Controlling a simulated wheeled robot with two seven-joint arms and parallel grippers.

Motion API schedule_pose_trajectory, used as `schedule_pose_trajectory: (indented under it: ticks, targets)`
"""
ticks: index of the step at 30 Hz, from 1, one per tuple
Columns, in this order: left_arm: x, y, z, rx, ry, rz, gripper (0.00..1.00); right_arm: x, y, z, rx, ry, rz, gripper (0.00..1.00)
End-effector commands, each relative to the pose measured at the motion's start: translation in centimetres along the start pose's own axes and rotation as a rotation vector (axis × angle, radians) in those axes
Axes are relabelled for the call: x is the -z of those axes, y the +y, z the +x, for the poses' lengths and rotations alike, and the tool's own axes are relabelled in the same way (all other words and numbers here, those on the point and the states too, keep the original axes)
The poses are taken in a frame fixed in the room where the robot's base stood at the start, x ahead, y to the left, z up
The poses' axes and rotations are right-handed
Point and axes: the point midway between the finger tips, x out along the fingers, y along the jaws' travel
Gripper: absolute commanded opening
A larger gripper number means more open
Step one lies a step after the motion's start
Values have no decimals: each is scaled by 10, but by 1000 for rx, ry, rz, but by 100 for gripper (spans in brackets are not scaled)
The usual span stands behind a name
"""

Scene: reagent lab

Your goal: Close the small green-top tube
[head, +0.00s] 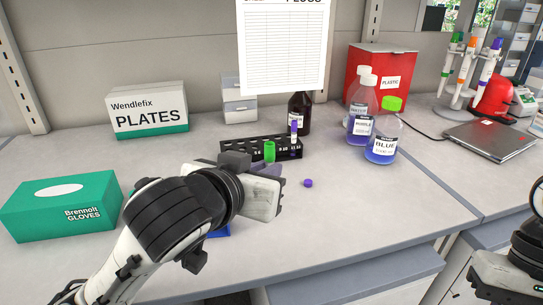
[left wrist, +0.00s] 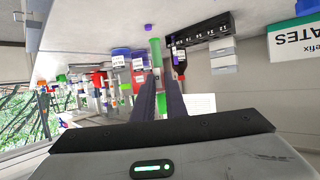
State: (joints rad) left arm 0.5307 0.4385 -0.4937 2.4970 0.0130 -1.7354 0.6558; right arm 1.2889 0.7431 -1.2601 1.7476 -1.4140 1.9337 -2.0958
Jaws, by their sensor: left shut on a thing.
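My left gripper (head: 268,172) reaches over the bench in front of the black rack, shut on the small green-top tube. The tube's green part (head: 270,151) stands up beyond the gripper in the head view; the rest is hidden there. In the left wrist view the green also shows (left wrist: 155,47) at the fingertips of my left gripper (left wrist: 161,76). I cannot tell whether its top is fully closed. Part of my right gripper (head: 503,277) shows at the right edge; its fingers are out of sight.
A loose purple cap (head: 308,183) lies on the bench. Bottles, including a green-capped one (head: 381,151), stand to the right. A glove box (head: 62,207) and a plates box (head: 148,109) stand left. The front right bench is clear.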

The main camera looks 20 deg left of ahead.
Motion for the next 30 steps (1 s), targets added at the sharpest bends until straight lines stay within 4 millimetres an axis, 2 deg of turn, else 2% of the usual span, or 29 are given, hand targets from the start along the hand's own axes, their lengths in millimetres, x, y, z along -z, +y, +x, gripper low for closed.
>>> schedule_pose_trajectory:
  ticks: [1, 9, 16, 21, 30]
  targets:
    - [1, 15, -3, -10, 4, -1, 0, 0, 0, 0, 0, 0, 0, 0]
    - [-6, 94, -17, -9, 0, -2, 0, 0, 0, 0, 0, 0, 0, 0]
    - [-11, 152, -27, -5, 1, -1, 0, 0, 0, 0, 0, 0, 0, 0]
    - [-13, 176, -31, -2, 1, 0, 0, 0, 0, 0, 0, 0, 0, 0]
    - [-14, 184, -32, 0, 2, 0, 0, 0, 0, 0, 0, 0, 0, 0]
